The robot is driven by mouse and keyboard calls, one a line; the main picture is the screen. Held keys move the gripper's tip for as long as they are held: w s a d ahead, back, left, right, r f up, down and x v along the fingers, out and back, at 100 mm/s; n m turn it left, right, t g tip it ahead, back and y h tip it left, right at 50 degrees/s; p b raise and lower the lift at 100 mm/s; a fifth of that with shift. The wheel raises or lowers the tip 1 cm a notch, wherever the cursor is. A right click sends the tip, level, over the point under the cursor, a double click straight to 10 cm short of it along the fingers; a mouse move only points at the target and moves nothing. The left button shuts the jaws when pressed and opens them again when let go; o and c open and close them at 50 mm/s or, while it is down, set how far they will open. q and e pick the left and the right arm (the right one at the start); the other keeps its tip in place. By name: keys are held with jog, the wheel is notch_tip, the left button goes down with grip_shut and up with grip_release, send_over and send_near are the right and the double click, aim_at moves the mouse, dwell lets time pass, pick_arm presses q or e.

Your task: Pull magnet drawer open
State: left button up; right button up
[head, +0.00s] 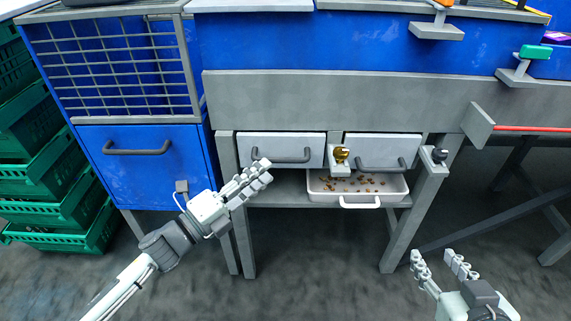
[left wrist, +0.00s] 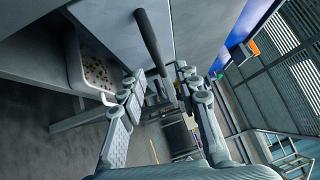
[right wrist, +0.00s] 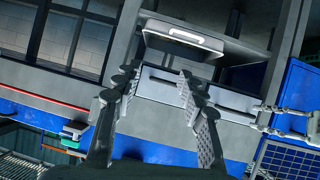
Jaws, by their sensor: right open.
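Two light grey drawers sit side by side under the machine's grey beam, a left drawer (head: 255,144) and a right drawer (head: 400,142). Both look shut, and the frames do not show which is the magnet drawer. The left drawer has a dark bar handle (head: 284,157), and the right one has a similar handle (head: 381,166). My left gripper (head: 261,174) is open just below and left of the left handle. In the left wrist view a dark handle (left wrist: 152,42) lies just beyond its parted fingertips. My right gripper (head: 437,258) is open and empty, low at the right.
A white tray (head: 358,200) with brown bits sits below the drawers. A brass knob (head: 341,155) and a dark knob (head: 439,155) stick out nearby. A blue door (head: 140,180) is at the left, beside stacked green crates (head: 60,205). The floor in front is clear.

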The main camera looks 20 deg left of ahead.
aim_at(281, 158)
pick_arm(q)
jog(key=x, duration=0.6)
jog(key=shift+w, duration=0.2)
jog(key=shift+c, duration=0.2)
grip_shut()
